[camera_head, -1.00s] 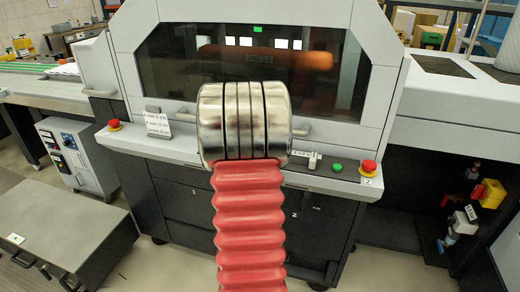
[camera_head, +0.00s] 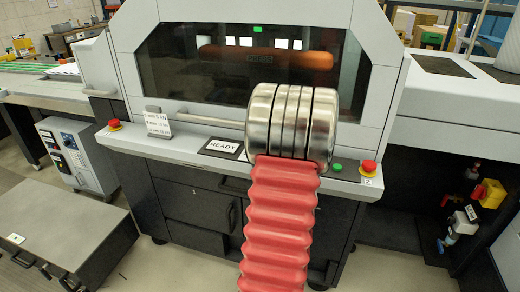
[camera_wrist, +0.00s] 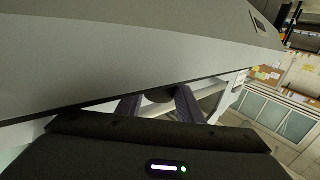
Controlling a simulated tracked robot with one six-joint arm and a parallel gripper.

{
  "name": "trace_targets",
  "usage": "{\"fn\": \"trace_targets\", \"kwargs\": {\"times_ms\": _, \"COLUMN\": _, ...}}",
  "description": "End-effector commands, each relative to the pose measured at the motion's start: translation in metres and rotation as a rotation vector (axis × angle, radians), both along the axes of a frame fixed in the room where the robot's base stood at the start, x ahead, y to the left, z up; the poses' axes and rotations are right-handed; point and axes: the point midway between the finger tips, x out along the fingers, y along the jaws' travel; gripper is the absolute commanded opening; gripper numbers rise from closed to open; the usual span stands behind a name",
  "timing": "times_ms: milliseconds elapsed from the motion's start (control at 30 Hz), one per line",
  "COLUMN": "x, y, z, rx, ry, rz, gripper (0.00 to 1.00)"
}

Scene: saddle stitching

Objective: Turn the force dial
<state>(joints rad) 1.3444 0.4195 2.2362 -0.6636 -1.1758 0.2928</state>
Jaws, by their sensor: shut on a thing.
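In the wrist view my gripper (camera_wrist: 158,102) has its two dark fingers on either side of a dark round knob (camera_wrist: 158,95), which looks like the force dial. The fingers are shut on it. The dial's face and any marks on it cannot be made out. In the head view my arm covers the dial and my fingers at the right part of the machine's front ledge. A standing card (camera_head: 157,122) with small lines of text is on the ledge at left.
A READY plate (camera_head: 222,149) lies on the ledge left of my arm. A green button (camera_head: 337,168) and a red stop button (camera_head: 369,167) are close on its right. Another red stop button (camera_head: 114,125) is at the far left. The machine's window (camera_head: 180,65) rises behind.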

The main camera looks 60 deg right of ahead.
Motion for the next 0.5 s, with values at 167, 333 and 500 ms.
{"fn": "trace_targets", "kwargs": {"times_ms": 167, "x": 0.0008, "y": 0.0005, "z": -0.0004, "rx": -0.001, "ry": 0.001, "rz": 0.065, "gripper": 0.11}}
{"fn": "trace_targets", "kwargs": {"times_ms": 333, "x": 0.001, "y": 0.0008, "z": -0.0003, "rx": 0.0, "ry": 0.0, "rz": 0.1, "gripper": 0.11}}
{"fn": "trace_targets", "kwargs": {"times_ms": 500, "x": 0.0014, "y": 0.001, "z": -0.0001, "rx": -0.001, "ry": 0.001, "rz": 0.114, "gripper": 0.11}}
